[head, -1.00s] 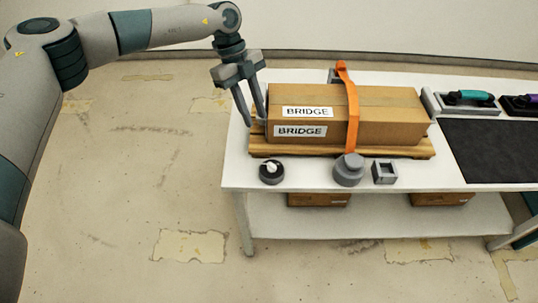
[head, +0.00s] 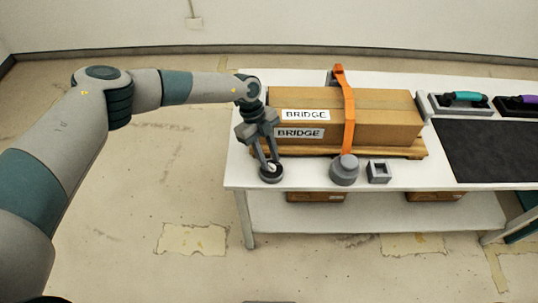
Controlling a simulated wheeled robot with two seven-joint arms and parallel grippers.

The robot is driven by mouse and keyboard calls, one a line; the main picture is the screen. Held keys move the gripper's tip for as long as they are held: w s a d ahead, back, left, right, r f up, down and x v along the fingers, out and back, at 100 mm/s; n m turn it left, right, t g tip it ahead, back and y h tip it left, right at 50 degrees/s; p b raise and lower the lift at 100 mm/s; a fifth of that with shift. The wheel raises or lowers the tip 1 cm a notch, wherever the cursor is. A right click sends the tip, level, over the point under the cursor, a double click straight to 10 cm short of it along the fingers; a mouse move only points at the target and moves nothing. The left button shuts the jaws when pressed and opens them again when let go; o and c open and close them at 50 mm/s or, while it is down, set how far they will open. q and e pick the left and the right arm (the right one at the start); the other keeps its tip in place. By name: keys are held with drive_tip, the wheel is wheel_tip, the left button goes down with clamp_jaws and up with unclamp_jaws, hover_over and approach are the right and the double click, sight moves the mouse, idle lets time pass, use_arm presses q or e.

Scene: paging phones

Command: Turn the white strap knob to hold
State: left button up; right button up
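The white strap knob (head: 271,167) sits on a dark round base (head: 271,177) near the front left corner of the table. My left gripper (head: 269,165) points down right over it, with one finger on each side of the knob. The fingers look apart, and I cannot tell whether they touch the knob, which they partly hide. An orange strap (head: 349,125) runs over the cardboard box (head: 390,119) labelled BRIDGE, down to a grey round part (head: 344,170) at the table's front. My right gripper is not in view.
The box rests on a wooden pallet (head: 400,154) on the white table (head: 420,178). A small grey square holder (head: 378,172) stands right of the round part. A dark mat (head: 490,150) and teal-handled (head: 466,96) and purple-handled (head: 526,99) items lie at the right.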

use_arm(q)
drive_tip(key=shift+f, duration=0.2)
clamp_jaws()
